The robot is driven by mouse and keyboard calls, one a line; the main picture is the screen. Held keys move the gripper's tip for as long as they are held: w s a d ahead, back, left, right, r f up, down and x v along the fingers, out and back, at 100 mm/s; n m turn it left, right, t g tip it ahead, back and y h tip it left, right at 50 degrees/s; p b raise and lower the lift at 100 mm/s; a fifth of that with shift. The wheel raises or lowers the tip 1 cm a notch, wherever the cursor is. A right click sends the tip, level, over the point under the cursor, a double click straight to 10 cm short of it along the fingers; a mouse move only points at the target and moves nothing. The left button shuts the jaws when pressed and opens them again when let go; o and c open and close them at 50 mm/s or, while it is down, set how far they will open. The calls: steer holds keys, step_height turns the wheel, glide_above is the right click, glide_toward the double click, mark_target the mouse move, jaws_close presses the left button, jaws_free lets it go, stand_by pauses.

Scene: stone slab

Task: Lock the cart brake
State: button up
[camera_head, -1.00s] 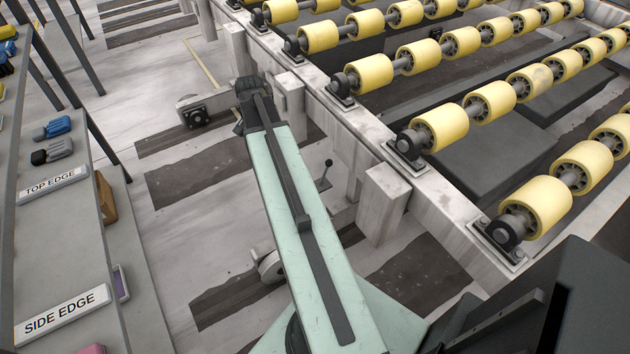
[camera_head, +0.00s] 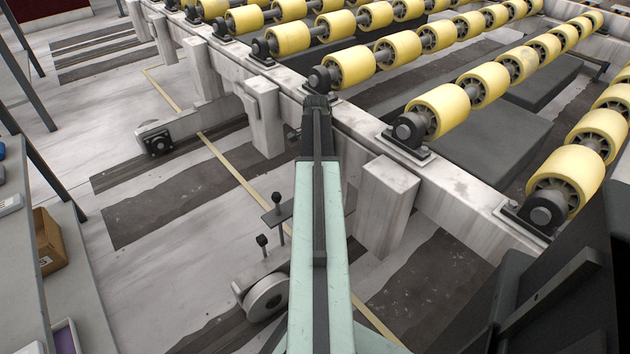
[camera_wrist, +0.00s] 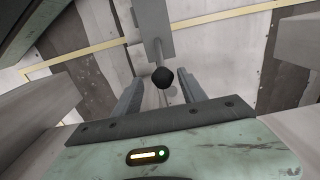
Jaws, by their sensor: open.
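A black round knob (camera_head: 277,198) stands on a thin rod by a grey plate, left of my arm in the head view. A second black knob (camera_head: 262,240) stands on a rod nearer the caster wheel (camera_head: 266,297). Which knob is the cart brake's, I cannot tell. In the wrist view one black knob (camera_wrist: 163,77) on a rod, with a grey plate (camera_wrist: 150,25) beyond it, appears between the two fingers of my gripper (camera_wrist: 159,76). The gripper is open; contact with the knob cannot be made out. In the head view the gripper itself is not distinguishable.
A pale frame (camera_head: 455,190) with yellow rollers (camera_head: 437,110) runs along the right, with thick posts (camera_head: 388,205) beside my arm. Another wheel (camera_head: 160,144) is at the left. A shelf with a brown box (camera_head: 48,240) stands far left. The floor between is open.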

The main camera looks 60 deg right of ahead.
step_height(320, 180, down, 5)
steer(key=b, duration=0.3)
steer(key=shift+w+a+r, duration=0.1)
steer(key=shift+r, duration=0.15)
jaws_close()
